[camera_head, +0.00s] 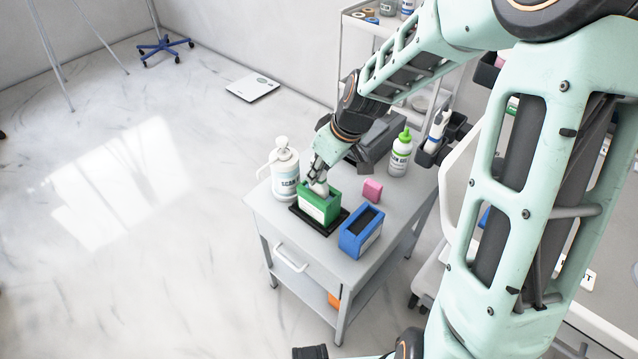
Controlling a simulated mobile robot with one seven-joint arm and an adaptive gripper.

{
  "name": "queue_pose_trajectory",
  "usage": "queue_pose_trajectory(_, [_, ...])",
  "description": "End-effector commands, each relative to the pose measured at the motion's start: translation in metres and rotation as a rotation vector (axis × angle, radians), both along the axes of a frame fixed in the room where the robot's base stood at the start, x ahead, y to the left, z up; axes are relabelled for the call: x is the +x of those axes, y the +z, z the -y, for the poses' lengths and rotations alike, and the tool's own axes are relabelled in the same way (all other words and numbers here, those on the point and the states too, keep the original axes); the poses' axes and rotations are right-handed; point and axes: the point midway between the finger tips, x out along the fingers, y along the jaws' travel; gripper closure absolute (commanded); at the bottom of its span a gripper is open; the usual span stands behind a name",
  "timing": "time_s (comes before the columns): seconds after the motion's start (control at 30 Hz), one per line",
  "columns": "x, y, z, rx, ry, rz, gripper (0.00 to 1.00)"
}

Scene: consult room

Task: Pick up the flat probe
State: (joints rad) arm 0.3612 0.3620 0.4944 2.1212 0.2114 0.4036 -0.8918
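My gripper (317,174) is low over a green open-topped box (320,208) on a grey cart. A pale, whitish piece (320,188) shows between the fingertips and the box opening; it may be the flat probe, but it is too small and too covered to tell. I cannot tell whether the fingers are closed on it or only around it.
The cart top (282,222) also holds a white pump bottle (285,172) left of my gripper, a green-capped bottle (400,156), a pink block (372,190) and a blue box (361,232). A dark mat (327,229) lies under the green box.

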Motion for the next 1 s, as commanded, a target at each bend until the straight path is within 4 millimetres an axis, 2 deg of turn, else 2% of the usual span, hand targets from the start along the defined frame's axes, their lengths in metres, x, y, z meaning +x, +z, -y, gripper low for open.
queue_pose_trajectory(0.03, [0.000, 0.000, 0.000, 0.000, 0.000, 0.000, 0.87])
queue_pose_trajectory(0.17, [0.000, 0.000, 0.000, 0.000, 0.000, 0.000, 1.00])
queue_pose_trajectory(0.57, [0.000, 0.006, 0.000, 0.000, 0.000, 0.001, 1.00])
queue_pose_trajectory(0.87, [0.000, 0.038, 0.000, 0.001, 0.000, 0.001, 1.00])
queue_pose_trajectory(1.0, [-0.018, 0.059, 0.001, 0.000, -0.002, 0.000, 1.00])
